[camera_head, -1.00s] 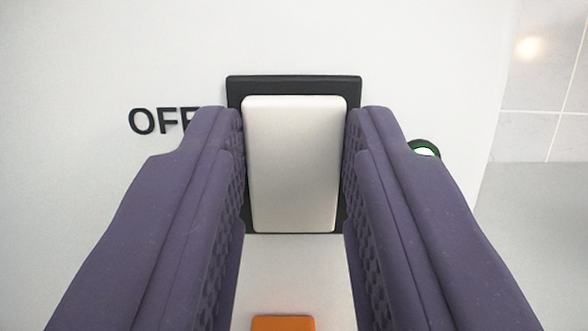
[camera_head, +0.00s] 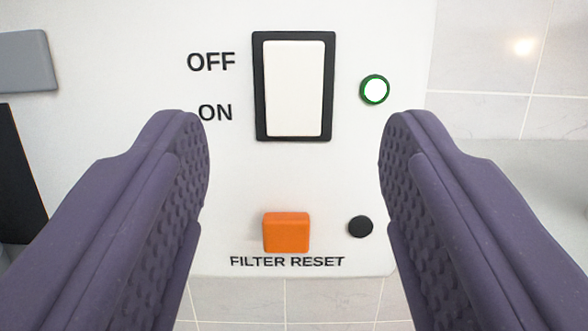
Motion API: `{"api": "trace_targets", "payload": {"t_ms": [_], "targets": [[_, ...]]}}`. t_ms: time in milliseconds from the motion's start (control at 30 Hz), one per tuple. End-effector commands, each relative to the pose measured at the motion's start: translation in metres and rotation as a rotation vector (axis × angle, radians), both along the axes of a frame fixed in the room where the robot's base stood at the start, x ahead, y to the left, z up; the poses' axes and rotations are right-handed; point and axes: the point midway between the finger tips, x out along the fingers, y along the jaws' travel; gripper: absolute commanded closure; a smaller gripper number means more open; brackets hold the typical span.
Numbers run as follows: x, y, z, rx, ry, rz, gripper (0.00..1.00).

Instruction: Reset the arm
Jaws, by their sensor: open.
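My gripper (camera_head: 294,140) is open and empty, its two purple padded fingers wide apart on the left and right of the view. Between and beyond the fingertips is a white panel (camera_head: 130,75) with a white rocker switch (camera_head: 295,88) in a black frame. The words OFF and ON stand to the left of the switch. The gripper is apart from the switch. A round light (camera_head: 374,90) with a green rim glows to the right of the switch.
Below the switch is an orange button (camera_head: 286,232) above the words FILTER RESET, with a black round knob (camera_head: 360,227) to its right. A grey part (camera_head: 28,61) and a black part (camera_head: 18,170) show at the left. A tiled wall (camera_head: 490,60) is at the right.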

Motion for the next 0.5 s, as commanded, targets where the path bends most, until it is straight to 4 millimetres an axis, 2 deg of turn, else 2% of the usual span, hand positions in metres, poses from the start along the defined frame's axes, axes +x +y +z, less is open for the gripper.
{"api": "trace_targets", "payload": {"t_ms": [133,500], "targets": [[-0.0106,-0.0002,-0.0036,0.0,0.0,-0.001,0.43],[-0.0111,0.0001,-0.0034,0.0,0.0,0.0,0.43]]}}
